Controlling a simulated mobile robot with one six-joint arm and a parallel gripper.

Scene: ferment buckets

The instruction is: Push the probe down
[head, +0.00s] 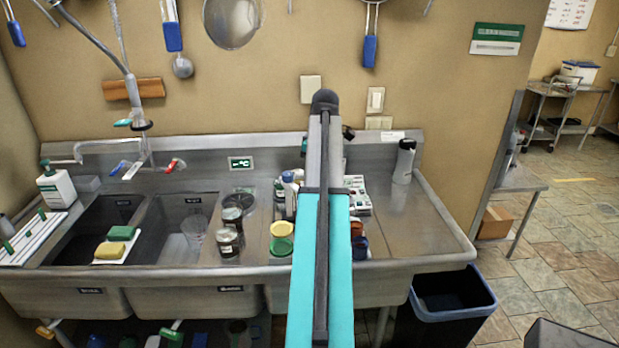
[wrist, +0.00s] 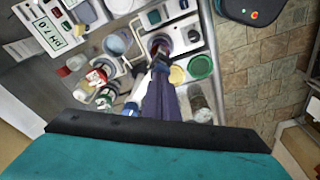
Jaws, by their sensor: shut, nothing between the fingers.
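My gripper (wrist: 161,66) is shut and empty in the wrist view. Its fingertips point down at a container with dark red contents (wrist: 159,46); I cannot tell if they touch anything. No probe can be made out clearly; the fingers may cover it. In the head view my own arm hides the gripper and the spot below it. A small display (head: 241,163) on the sink's back panel shows dashes and °C in green.
A yellow lid (head: 282,229) and a green lid (head: 280,246) lie by the arm. Dark jars (head: 229,240) stand to their left, beside two sink basins. A grey bottle (head: 404,161) stands at the back right. The right drainboard (head: 420,215) is mostly clear.

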